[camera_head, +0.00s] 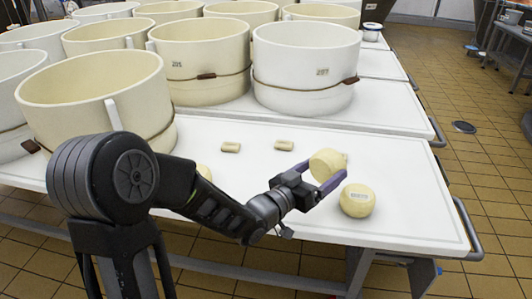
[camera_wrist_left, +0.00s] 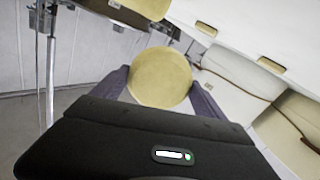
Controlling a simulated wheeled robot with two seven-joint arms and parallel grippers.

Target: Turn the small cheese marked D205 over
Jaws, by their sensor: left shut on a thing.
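My left gripper (camera_head: 318,184) is shut on a small pale yellow cheese (camera_head: 325,165), with one finger on each side. The held cheese is tipped onto its side, near the right part of the white table, and seems to be above its surface. In the left wrist view a round flat face of this cheese (camera_wrist_left: 160,77) shows between the fingers. No D205 mark can be read on the held cheese. My right gripper is out of view.
The white table (camera_head: 420,215) is bare right of the cheeses. Two small pale blocks (camera_head: 231,147) (camera_head: 284,145) lie farther back.

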